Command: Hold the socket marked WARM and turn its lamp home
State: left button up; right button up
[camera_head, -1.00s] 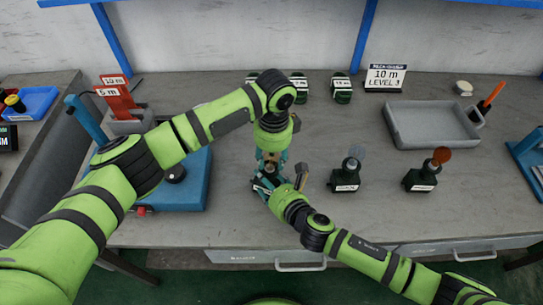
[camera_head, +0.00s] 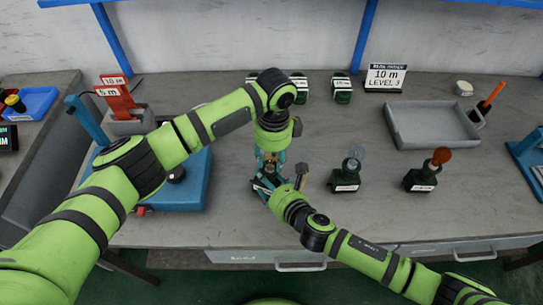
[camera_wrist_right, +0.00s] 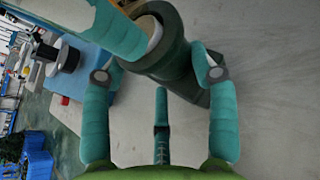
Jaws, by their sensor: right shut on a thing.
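My right gripper (camera_wrist_right: 160,72) is shut on a dark green socket (camera_wrist_right: 172,62), with one teal finger on each side of it. In the head view the right gripper (camera_head: 270,186) comes to this socket from the lower right; the socket is mostly hidden there. My left gripper (camera_head: 269,158) points down directly above it. A teal finger of the left gripper crosses the top left of the wrist view, beside the socket's pale top. I cannot tell whether the left gripper is closed on a lamp. The held socket's label cannot be read.
Two more dark sockets stand to the right, one with a clear lamp (camera_head: 356,153), one with an orange-red lamp (camera_head: 441,156). A blue fixture (camera_head: 190,190) is left. The front right bench is clear.

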pick_arm(q)
jog(key=o, duration=0.4)
jog(key=shift+r, duration=0.1)
pick_arm(e)
jog(key=shift+d+f, duration=0.3)
pick_arm(q)
jog(key=shift+o, duration=0.2)
pick_arm(e)
jog(key=shift+s+a, duration=0.1)
jog(key=shift+r, duration=0.1)
jog(key=shift+a, duration=0.15)
pick_arm(q)
notch_tip(320, 180, up, 12)
jog(key=shift+d, duration=0.25)
pick_arm(e)
jog(key=shift+r, duration=0.1)
pick_arm(q)
jog(key=shift+w, duration=0.1)
pick_arm(e)
jog(key=o, duration=1.2)
